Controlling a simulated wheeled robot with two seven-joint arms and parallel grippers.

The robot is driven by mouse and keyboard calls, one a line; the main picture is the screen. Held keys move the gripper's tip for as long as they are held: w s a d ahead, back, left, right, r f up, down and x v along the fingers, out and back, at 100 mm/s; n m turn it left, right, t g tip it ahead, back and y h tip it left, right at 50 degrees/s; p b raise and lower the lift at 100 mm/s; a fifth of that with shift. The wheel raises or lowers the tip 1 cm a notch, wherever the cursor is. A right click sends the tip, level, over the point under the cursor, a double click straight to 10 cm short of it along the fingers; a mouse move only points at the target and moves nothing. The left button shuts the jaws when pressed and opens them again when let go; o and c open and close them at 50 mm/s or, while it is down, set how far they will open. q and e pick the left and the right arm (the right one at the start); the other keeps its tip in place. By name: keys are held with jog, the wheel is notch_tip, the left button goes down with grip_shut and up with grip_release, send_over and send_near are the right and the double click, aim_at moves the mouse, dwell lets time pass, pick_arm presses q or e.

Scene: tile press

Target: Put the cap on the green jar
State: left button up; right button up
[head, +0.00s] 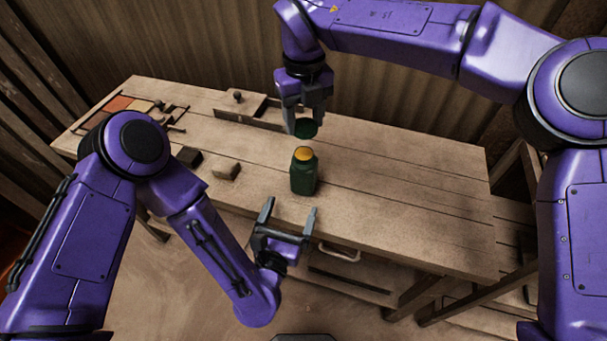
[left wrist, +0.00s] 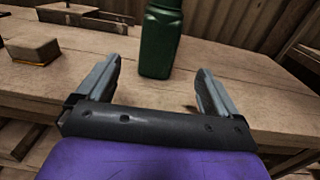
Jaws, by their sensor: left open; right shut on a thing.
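The green jar (head: 304,174) stands upright on the wooden table, with a yellow-orange top face (head: 303,153) showing at its mouth. In the left wrist view the jar (left wrist: 160,42) stands beyond and between the fingertips, its upper part cut off by the frame. My left gripper (head: 290,211) is open and empty in front of the jar, near the table's front edge; its fingers also show in the left wrist view (left wrist: 158,80). My right gripper (head: 303,112) is shut on the dark green cap (head: 306,128), holding it above and slightly behind the jar, apart from it.
A wooden block tool with a knob (head: 240,104) lies at the back of the table (head: 420,185). A brush-like block (head: 226,171) and a dark block (head: 189,157) lie left of the jar. Coloured tiles (head: 120,103) sit in a frame at far left. The table's right side is clear.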

pick_arm(q)
jog(key=x, duration=1.2)
jog(key=shift+f, duration=0.1)
jog(key=c, duration=1.5)
pick_arm(e)
send_over(303, 152)
jog(key=shift+f, duration=2.5)
jog(key=shift+f, duration=0.1)
jog(key=shift+f, duration=0.8)
jog(key=shift+f, duration=0.5)
